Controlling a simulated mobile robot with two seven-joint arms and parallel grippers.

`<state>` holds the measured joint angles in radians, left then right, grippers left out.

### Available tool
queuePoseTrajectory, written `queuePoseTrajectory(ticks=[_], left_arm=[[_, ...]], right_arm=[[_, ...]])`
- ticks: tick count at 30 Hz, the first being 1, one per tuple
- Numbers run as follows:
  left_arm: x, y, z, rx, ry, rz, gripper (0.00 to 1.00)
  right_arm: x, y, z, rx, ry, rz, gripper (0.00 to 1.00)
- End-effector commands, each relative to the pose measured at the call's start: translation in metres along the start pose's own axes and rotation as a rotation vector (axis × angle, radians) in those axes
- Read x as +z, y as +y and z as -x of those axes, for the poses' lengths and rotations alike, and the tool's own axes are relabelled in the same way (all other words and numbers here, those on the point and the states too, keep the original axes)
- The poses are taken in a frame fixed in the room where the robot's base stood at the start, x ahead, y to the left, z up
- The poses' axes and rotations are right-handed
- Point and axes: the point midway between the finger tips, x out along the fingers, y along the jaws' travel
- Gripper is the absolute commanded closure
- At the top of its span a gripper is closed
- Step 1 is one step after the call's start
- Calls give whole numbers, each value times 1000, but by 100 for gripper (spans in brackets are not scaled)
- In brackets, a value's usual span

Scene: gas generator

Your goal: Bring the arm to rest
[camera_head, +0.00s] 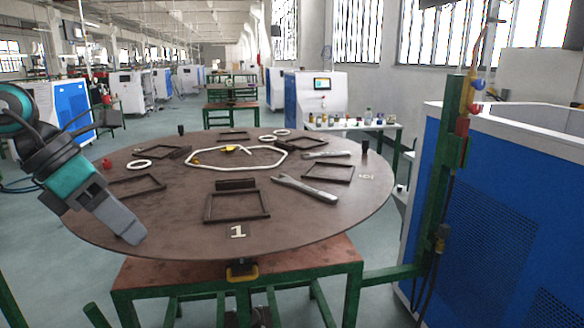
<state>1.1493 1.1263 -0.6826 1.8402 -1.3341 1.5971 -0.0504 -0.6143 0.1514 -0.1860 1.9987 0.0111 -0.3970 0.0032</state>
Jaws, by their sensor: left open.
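My left gripper (128,228) hangs at the left over the near left edge of the round brown table (170,220). It points down and to the right and is empty, with nothing near its tip. Its fingers overlap in this view, so the gap between them hardly shows. My teal and black left arm (62,165) comes in from the left edge. My right gripper is not in view.
The table holds several dark square frames (237,219), a wrench (305,189), a white loop of tubing (188,164), white rings (139,164) and a red knob (106,163). A green post (447,170) and a blue cabinet (510,215) stand at the right.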

Motion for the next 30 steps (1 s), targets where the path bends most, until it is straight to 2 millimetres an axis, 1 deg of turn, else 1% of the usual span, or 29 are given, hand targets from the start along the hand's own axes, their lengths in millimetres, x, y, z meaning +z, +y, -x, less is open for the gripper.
queuePoseTrajectory(ticks=[1,3,5,6,9,10,12,14,17,19,20,23,24,26,27,29,30], left_arm=[[7,-13,-18,-83,-30,5,44],[18,-32,-40,-202,-90,22,44],[29,-50,-57,-317,-151,53,44],[35,-63,-68,-398,-194,84,44],[52,-93,-89,-610,-315,200,44],[57,-100,-93,-672,-354,245,44],[67,-112,-101,-809,-441,367,44],[74,-118,-106,-916,-516,490,44],[81,-116,-115,-1070,-636,728,44],[80,-107,-123,-1157,-716,921,44],[78,-102,-128,-1189,-747,1008,44],[64,-80,-147,-1264,-848,1321,44],[54,-71,-158,-1282,-882,1454,44],[35,-57,-175,-1292,-930,1663,44],[18,-49,-189,-1288,-957,1807,44],[-11,-39,-211,-1266,-991,2030,44],[-33,-35,-226,-1238,-1008,2180,44]], right_arm=[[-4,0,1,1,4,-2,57],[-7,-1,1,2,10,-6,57],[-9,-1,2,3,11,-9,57],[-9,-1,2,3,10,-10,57],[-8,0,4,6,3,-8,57],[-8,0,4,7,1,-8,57],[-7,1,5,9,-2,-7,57],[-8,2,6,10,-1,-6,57],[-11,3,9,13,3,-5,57],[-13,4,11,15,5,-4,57],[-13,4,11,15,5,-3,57],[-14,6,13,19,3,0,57],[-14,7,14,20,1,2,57],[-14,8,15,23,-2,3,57],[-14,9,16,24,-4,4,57],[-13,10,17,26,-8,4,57],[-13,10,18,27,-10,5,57]])
